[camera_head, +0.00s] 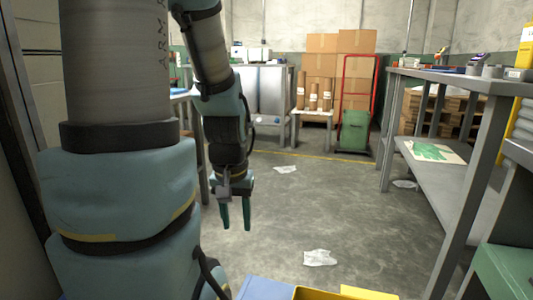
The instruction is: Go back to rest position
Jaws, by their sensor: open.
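My gripper (235,213) hangs at the end of my arm, left of the picture's middle, with its two green fingers pointing down. The fingers are apart and nothing shows between them. It is above the grey concrete floor, with no object touching it. My large arm links fill the left side of the view and hide what stands behind them.
A grey workbench (425,160) with a lower shelf stands at right. Stacked cardboard boxes (355,65), a red hand truck (345,80) and a green bin (354,131) stand at the back. Crumpled papers (319,258) lie on the floor. A yellow tray (330,294) shows at the bottom. The middle floor is mostly clear.

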